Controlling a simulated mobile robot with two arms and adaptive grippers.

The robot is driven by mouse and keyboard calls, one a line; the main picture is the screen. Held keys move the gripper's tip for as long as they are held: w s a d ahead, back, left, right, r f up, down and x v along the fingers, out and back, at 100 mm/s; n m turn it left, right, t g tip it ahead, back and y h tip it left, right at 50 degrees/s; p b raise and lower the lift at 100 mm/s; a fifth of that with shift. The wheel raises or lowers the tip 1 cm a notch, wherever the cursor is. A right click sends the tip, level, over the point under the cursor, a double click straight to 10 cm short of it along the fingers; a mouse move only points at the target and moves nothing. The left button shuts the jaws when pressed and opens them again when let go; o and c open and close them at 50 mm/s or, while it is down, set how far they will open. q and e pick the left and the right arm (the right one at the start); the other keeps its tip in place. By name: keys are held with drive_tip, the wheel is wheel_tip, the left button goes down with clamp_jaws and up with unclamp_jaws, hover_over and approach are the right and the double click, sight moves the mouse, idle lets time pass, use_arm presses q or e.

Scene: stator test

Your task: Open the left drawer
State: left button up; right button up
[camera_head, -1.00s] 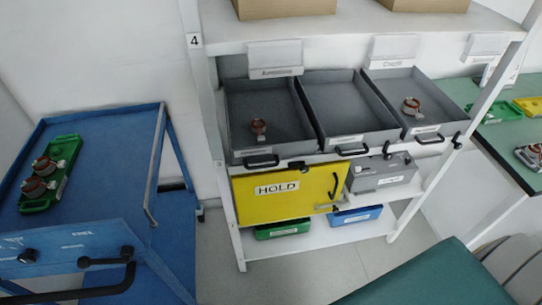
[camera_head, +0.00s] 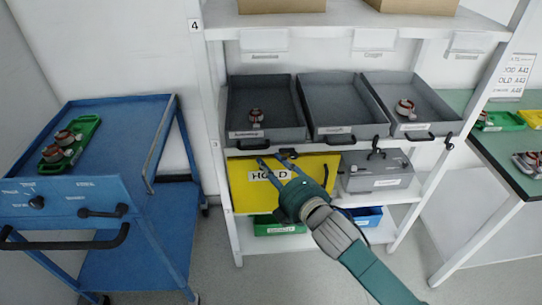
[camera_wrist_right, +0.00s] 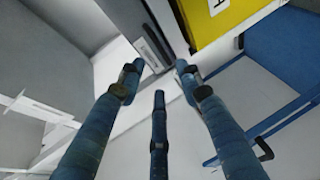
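The left drawer (camera_head: 267,92) is a grey open-topped bin at the left end of the shelf row. It holds a small red and metal part (camera_head: 256,115). A black handle (camera_head: 252,146) and a white label are on its front, which faces me. My right gripper (camera_head: 275,158) is just below the drawer front, before the yellow HOLD panel. Its fingers are spread with nothing between them; this also shows in the right wrist view (camera_wrist_right: 159,72). In the head view the fingertips appear near the handle; contact cannot be told. My left gripper is not in view.
Two more grey drawers (camera_head: 345,103) stand to the right. The yellow panel (camera_head: 240,190) and a grey box (camera_head: 375,180) are below. A blue cart (camera_head: 115,140) stands left, carrying a green tray (camera_head: 86,132). A green table (camera_head: 500,155) is at right.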

sight(254, 148)
drive_tip(key=x, duration=1.1)
drive_tip(key=shift+a+f, duration=0.1)
clamp_jaws()
